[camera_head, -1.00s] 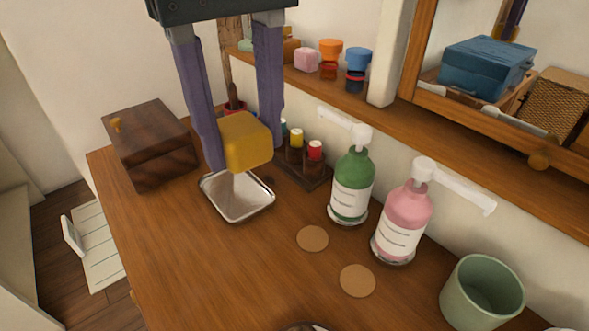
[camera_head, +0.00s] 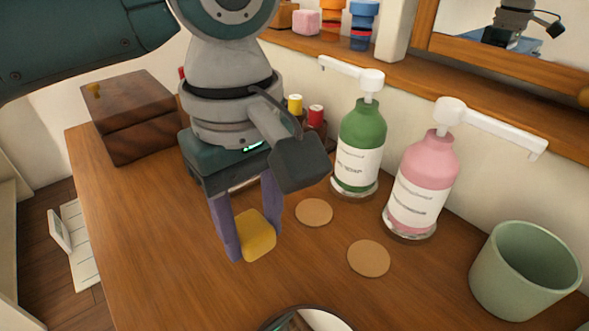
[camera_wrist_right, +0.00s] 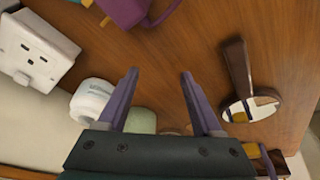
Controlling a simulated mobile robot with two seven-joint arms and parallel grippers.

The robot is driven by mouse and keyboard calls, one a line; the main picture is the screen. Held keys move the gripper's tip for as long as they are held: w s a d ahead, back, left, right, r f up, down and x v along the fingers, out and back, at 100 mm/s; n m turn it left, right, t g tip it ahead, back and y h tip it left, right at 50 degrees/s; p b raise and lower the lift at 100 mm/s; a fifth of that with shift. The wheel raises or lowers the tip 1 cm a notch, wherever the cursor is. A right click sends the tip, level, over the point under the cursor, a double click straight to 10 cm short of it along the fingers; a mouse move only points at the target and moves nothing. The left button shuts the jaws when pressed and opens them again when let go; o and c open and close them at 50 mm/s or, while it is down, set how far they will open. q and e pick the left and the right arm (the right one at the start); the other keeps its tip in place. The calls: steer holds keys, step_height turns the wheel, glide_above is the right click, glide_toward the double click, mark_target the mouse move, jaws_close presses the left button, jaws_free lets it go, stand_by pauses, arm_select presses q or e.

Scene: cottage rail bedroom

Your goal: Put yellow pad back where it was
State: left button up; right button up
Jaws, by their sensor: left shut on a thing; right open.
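The yellow pad (camera_head: 258,238) is a rounded block between the purple fingers of my left gripper (camera_head: 250,242) in the head view. The gripper is shut on it, pointing down over the wooden tabletop, left of the round coasters. I cannot tell whether the pad touches the table. The small metal tray is mostly hidden behind my left gripper and wrist. My right gripper (camera_wrist_right: 158,76) shows in the right wrist view, open, with nothing between its fingers.
Two brown coasters (camera_head: 314,212) (camera_head: 369,258) lie before the green (camera_head: 361,150) and pink (camera_head: 422,190) pump bottles. A green cup (camera_head: 525,270) stands at right. A brown box (camera_head: 130,115) stands back left. A hand mirror (camera_wrist_right: 237,70) lies below the right gripper. Front left tabletop is clear.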

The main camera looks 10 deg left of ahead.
mark_target(259, 269)
arm_select(q)
step_height(259, 269, down, 4)
steer(key=shift+f+b, duration=0.25)
steer(key=shift+b, duration=0.5)
arm_select(e)
steer(key=shift+f, duration=0.85)
arm_select(q)
steer(key=o, duration=1.2)
steer(key=shift+f, duration=0.1)
